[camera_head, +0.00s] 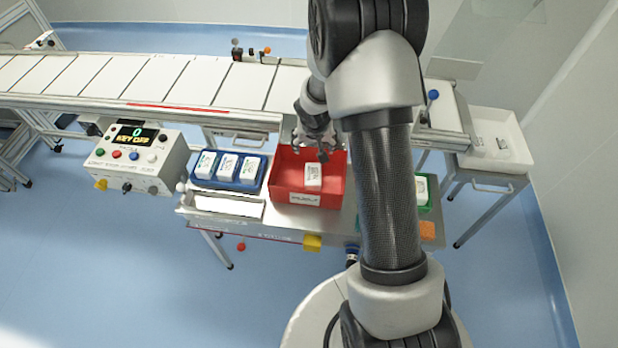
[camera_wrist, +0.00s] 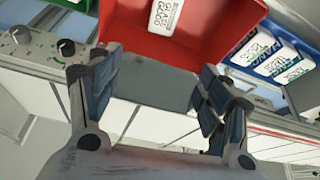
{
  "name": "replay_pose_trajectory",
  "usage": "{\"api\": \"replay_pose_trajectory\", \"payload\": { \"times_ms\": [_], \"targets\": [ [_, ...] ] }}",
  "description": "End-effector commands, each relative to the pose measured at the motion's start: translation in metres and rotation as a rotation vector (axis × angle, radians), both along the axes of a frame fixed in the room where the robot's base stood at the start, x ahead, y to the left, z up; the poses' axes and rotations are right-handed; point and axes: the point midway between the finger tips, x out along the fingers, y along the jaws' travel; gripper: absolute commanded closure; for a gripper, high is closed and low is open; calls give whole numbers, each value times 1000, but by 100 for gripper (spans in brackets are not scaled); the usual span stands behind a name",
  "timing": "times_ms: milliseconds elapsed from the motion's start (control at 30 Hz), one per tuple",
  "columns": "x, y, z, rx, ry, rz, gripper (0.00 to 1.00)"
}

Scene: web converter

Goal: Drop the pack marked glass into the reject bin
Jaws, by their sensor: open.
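The red bin (camera_head: 334,195) stands on the bench at the middle of the head view. A white pack (camera_head: 313,176) lies inside it. In the wrist view, the same pack (camera_wrist: 173,15) shows print that appears to read GLASS, partly cut off by the top edge. The red bin (camera_wrist: 140,37) fills the top middle there. My gripper (camera_head: 322,150) is over the bin's back part in the head view.
A blue tray (camera_head: 265,172) with several white packs is left of the bin. A green tray (camera_head: 437,190) with a pack is partly behind my arm. An orange block (camera_head: 428,230) lies near it. The conveyor (camera_head: 165,80) runs behind; a control box (camera_head: 140,160) stands left.

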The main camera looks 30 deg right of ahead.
Motion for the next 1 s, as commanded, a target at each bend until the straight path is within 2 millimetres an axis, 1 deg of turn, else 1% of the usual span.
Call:
{"api": "replay_pose_trajectory", "payload": {
  "times_ms": [33, 100, 233, 400, 867, 967, 1000],
  "targets": [
    [-3, 2, 11, 0, -4, -1, 29],
    [-7, 4, 22, 0, -3, 0, 29],
    [-13, 7, 37, -1, -2, 0, 29],
    [-17, 8, 44, 0, 1, 1, 29],
    [-17, 8, 46, -1, -1, 2, 29],
    [-20, 12, 62, -10, -5, 10, 29],
    [-24, 14, 73, -16, -7, 18, 29]
  ]
}}
